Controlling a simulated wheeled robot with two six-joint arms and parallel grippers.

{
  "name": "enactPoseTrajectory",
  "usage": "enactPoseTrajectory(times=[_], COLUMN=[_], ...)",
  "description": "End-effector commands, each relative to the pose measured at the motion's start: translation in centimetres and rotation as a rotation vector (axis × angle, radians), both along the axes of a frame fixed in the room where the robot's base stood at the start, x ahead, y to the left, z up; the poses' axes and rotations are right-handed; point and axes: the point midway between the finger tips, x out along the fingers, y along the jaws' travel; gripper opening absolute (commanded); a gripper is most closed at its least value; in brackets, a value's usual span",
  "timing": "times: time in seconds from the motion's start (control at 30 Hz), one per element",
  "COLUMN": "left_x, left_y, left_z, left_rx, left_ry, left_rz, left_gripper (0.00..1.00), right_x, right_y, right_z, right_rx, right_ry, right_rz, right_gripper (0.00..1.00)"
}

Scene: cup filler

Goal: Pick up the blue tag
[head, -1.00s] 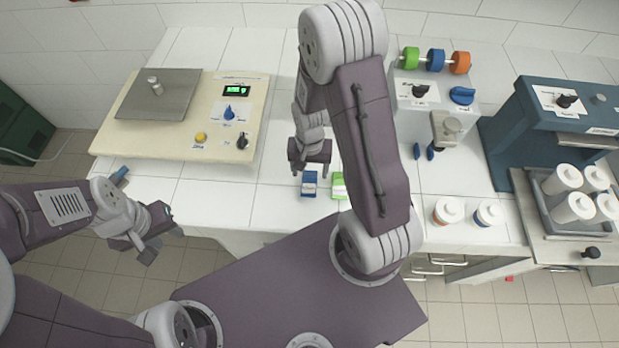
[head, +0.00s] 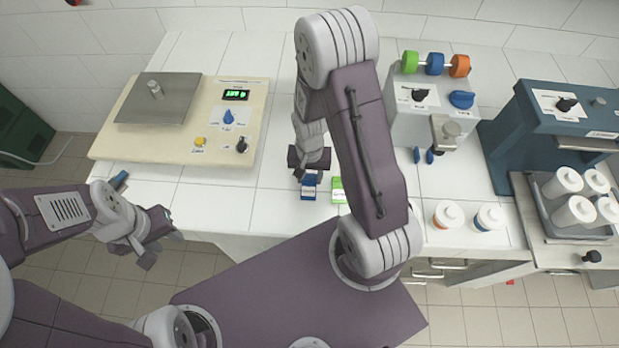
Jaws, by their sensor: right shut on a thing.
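The blue tag (head: 309,192), a small blue and white block, is at the front part of the white counter. My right gripper (head: 310,174) points down over it, with its fingers closed at the tag's far end. The gripper hides part of the tag, and I cannot tell whether the tag is off the counter. A green and white tag (head: 338,190) lies just to the right, apart from the blue one. My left gripper (head: 164,249) is in front of the counter's left edge, with its fingers apart and nothing seen between them.
A cream scale panel (head: 185,118) stands at left. A machine with coloured knobs (head: 432,92) is at right, with two white jars (head: 448,214) (head: 489,218) in front. A tray of white containers (head: 545,212) is at far right. The counter between the panel and tags is clear.

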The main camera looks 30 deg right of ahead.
Motion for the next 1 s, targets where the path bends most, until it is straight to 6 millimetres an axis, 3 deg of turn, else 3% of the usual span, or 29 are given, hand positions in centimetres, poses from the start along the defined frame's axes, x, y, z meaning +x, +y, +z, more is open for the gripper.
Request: enactPoseTrajectory(times=[0.2,0.5,0.57,0.7,1.0], left_x=[0.0,0.0,0.0,0.0,0.0], left_y=[0.0,0.0,0.0,0.0,0.0], left_z=[0.1,-0.2,-2.6,-4.5,-4.8], left_rx=[0.000,0.000,0.000,0.000,0.000], left_ry=[0.000,0.000,-0.001,0.001,0.000], left_rz=[0.000,0.000,0.000,0.000,0.000], left_gripper=[0.36,0.36,0.36,0.36,0.36], right_x=[0.2,-6.2,-6.4,-7.8,-9.7], right_y=[0.0,4.1,4.4,5.2,6.3], right_z=[3.8,7.8,7.2,8.2,10.3], right_rx=[-0.001,0.001,0.001,0.001,0.000], right_ry=[-0.009,-0.006,-0.011,-0.009,-0.002], right_rz=[0.000,0.008,0.004,0.003,0.000], right_gripper=[0.03,0.03,0.03,0.03,0.03])
